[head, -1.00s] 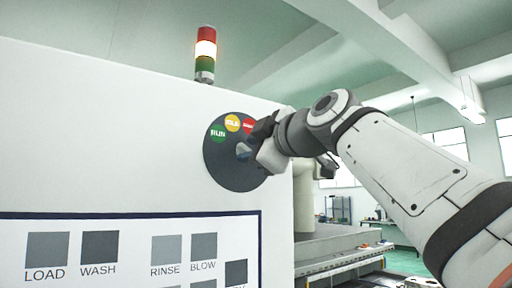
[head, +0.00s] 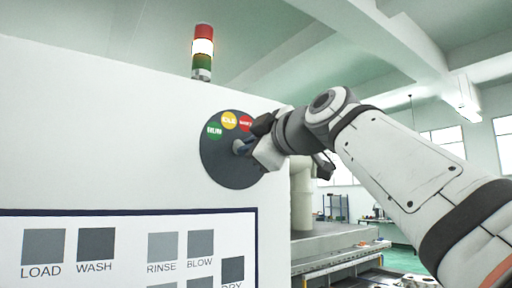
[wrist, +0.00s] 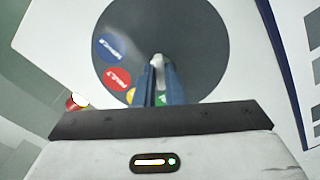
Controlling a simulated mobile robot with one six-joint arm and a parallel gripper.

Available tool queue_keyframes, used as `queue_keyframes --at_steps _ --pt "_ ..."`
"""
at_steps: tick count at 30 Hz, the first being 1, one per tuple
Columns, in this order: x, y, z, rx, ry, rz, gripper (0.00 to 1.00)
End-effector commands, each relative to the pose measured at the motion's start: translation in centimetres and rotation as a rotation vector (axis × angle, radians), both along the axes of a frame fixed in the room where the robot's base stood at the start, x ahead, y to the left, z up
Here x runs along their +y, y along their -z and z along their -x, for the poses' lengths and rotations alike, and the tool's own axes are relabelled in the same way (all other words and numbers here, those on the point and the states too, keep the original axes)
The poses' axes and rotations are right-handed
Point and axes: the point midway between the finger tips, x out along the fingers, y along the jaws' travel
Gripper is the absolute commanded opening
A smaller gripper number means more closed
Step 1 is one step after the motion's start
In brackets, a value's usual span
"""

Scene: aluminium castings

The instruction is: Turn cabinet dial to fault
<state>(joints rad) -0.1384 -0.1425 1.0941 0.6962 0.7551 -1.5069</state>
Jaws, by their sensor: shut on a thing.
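The cabinet dial is a dark grey round disc (head: 222,168) on the white cabinet front. Its green RUN mark (head: 214,131), yellow IDLE mark (head: 230,121) and red mark (head: 246,123) show along its upper edge. In the wrist view the disc (wrist: 195,40) carries a red mark (wrist: 118,78), its word blurred, and a blue mark (wrist: 107,47). A pale knob (wrist: 158,60) stands at the disc's middle. My gripper (wrist: 161,78) is shut on the knob with its blue fingers on either side. A green patch shows between the fingers. In the head view my gripper (head: 243,147) hides the disc's right side.
A signal tower (head: 203,50) with its middle lamp lit stands on top of the cabinet (head: 100,130). A panel with several grey squares labelled LOAD, WASH, RINSE and BLOW (head: 95,240) lies below the dial. A grey bench (head: 345,242) stands to the right.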

Motion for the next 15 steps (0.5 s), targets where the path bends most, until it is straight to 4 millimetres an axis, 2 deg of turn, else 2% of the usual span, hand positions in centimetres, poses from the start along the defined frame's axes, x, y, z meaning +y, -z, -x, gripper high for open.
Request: queue_keyframes --at_steps 1,15 --pt "0.03 -0.48 0.23 0.005 -0.001 -0.030 0.00" --pt "-0.02 -0.75 0.27 0.235 -0.002 -0.377 0.00"
